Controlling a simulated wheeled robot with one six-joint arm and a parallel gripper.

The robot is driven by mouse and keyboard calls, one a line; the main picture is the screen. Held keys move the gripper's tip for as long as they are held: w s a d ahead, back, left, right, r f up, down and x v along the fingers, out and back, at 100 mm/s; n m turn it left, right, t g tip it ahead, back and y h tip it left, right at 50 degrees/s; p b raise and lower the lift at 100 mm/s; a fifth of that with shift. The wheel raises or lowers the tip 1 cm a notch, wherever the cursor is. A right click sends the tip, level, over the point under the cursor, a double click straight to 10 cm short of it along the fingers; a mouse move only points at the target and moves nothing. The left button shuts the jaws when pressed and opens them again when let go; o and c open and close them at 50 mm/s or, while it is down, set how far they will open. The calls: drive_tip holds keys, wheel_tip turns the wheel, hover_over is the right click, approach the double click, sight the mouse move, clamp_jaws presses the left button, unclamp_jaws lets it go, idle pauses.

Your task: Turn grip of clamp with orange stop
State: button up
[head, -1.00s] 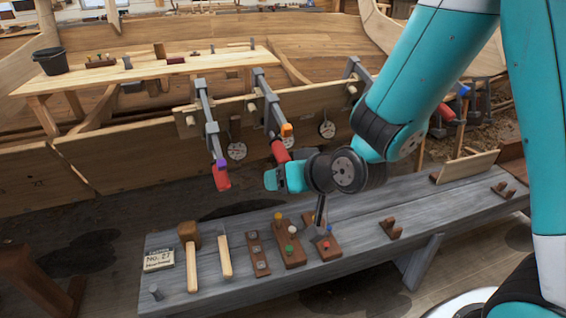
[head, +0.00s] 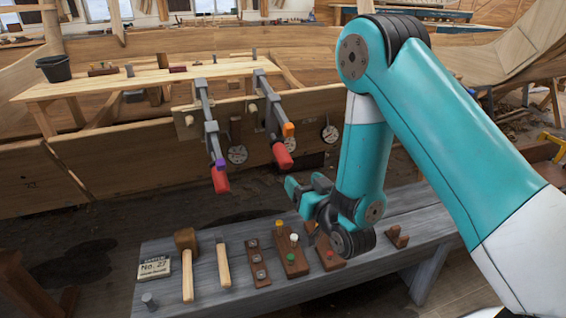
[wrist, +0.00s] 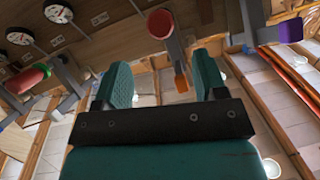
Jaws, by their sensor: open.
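The clamp with the orange stop (head: 288,129) hangs on the plank in the middle of the head view. Its red grip (head: 282,155) points down below the stop. In the wrist view the orange stop (wrist: 181,83) shows between my fingers, and the round end of the red grip (wrist: 159,23) lies above, beyond the fingertips. My gripper (head: 292,187) is open and empty, below and slightly right of the grip, apart from it. Its two teal fingers show in the wrist view (wrist: 163,72).
A clamp with a purple stop (head: 220,163) and red grip hangs to the left. Another red grip (wrist: 27,79) shows at the wrist view's left. Gauges (head: 237,155) hang on the plank.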

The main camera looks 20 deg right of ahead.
sight(288, 165)
drive_tip(key=w+p, duration=0.1)
drive_tip(key=w, duration=0.2)
drive_tip(key=w+a+p, duration=0.1)
drive_tip(key=w, duration=0.2)
drive_tip(key=w+p, duration=0.2)
drive_tip(key=w, duration=0.2)
drive_tip(key=shift+w+a+r, duration=0.1)
drive_tip(key=shift+a+r, duration=0.1)
drive_tip(key=shift+r, duration=0.15)
drive_tip(key=shift+w+a+f+p, duration=0.15)
drive_tip(key=shift+w+f+p, duration=0.15)
drive_tip(key=shift+w, duration=0.3)
drive_tip(key=c, duration=0.9)
